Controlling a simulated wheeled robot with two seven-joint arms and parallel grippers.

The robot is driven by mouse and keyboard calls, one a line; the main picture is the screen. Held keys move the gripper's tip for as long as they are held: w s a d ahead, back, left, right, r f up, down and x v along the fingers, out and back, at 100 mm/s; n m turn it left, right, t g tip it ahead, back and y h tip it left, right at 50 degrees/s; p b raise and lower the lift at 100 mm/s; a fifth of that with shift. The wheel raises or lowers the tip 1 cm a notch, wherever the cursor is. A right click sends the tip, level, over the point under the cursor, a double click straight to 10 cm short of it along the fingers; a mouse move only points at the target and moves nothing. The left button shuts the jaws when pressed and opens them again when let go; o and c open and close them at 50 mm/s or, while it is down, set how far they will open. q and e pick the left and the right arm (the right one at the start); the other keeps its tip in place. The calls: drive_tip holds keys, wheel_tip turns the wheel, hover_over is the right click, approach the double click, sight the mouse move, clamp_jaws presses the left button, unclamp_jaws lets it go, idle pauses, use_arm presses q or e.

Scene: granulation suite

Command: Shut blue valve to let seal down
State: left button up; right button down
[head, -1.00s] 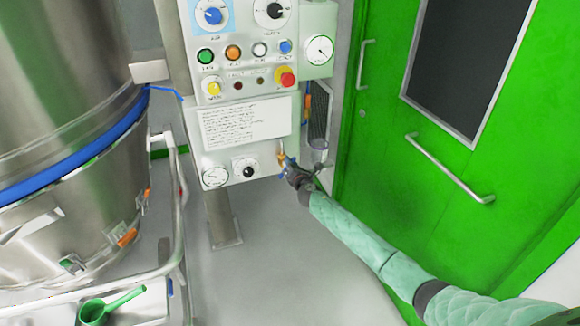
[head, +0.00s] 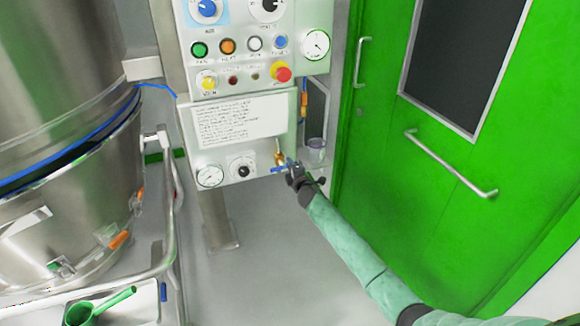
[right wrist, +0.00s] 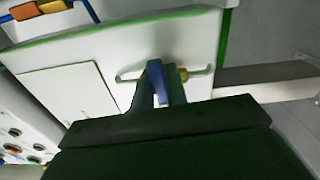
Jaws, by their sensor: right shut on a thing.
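The blue valve has a blue lever (head: 279,169) on a brass body (head: 279,156) at the lower right corner of the grey control panel (head: 228,172). The lever lies roughly crosswise to the upright brass body. My right gripper (head: 290,169) is shut on the lever. In the right wrist view the blue lever (right wrist: 158,84) stands between the two fingers. The blue seal (head: 85,140) rings the steel vessel (head: 70,215) at the left; it shows as thin blue edges with a dark gap between the upper and lower parts. My left gripper is out of view.
A pressure gauge (head: 209,176) and a black knob (head: 242,169) sit left of the valve. A clear cup (head: 316,149) is close to its right. A green door (head: 400,150) fills the right side. A green scoop (head: 98,306) lies at the lower left.

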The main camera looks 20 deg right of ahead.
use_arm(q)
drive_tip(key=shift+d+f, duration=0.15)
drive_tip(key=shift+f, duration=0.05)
use_arm(e)
drive_tip(key=shift+f+m, duration=0.15)
drive_tip(key=shift+m, duration=0.35)
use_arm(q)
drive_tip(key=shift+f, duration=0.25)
use_arm(e)
drive_tip(key=c, duration=1.4)
unclamp_jaws()
drive_tip(key=shift+d, duration=0.1)
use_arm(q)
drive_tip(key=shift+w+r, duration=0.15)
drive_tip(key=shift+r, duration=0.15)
